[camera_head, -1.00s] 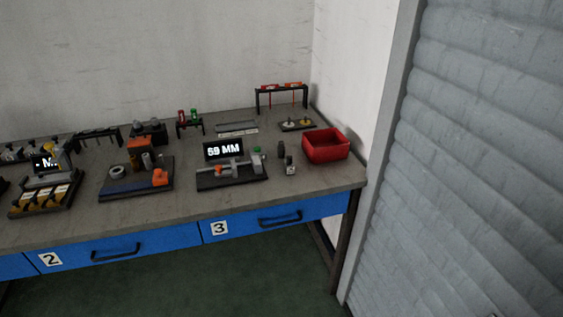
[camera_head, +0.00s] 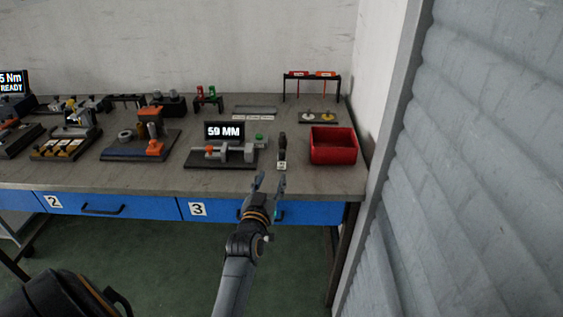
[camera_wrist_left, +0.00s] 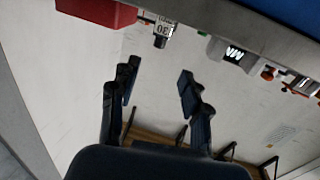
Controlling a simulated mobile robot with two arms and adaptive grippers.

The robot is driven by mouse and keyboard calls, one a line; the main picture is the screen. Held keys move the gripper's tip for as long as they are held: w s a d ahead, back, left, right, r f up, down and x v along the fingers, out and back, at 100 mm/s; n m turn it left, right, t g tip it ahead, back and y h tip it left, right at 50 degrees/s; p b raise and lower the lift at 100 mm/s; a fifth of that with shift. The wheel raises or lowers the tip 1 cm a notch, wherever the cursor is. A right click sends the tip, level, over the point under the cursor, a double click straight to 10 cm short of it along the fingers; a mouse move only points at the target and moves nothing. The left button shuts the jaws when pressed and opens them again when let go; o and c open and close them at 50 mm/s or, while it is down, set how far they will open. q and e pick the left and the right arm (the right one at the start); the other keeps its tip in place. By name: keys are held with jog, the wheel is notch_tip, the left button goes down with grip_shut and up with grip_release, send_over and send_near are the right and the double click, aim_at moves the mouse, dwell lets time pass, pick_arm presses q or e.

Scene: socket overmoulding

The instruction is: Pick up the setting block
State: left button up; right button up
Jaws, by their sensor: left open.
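The small block that I take for the setting block (camera_head: 281,164) stands on the bench, between the length gauge with the "59 MM" display and the red bin. In the left wrist view a small block (camera_wrist_left: 163,31) with a "30" label shows near the top, beside the red bin. My left gripper (camera_head: 268,181) is open and empty at the bench's front edge, just short of the block. Its two spread fingers (camera_wrist_left: 158,82) also show in the left wrist view, with the block beyond them. My right gripper is not in view.
The red bin (camera_head: 333,157) stands right of the block. The gauge (camera_head: 224,154) stands left of it, and a dark upright piece (camera_head: 283,143) just behind. A small rack (camera_head: 313,76) is at the back right. Blue drawers (camera_head: 160,206) run under the bench.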

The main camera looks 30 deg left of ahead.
pick_arm(q)
send_near(281, 153)
jog(key=x, duration=0.3)
jog(key=shift+w+f, duration=0.3)
jog(key=shift+w, duration=0.1)
jog(key=shift+x, duration=2.8)
jog(key=shift+a+r, duration=0.15)
jog(key=shift+r, duration=0.1)
grip_shut()
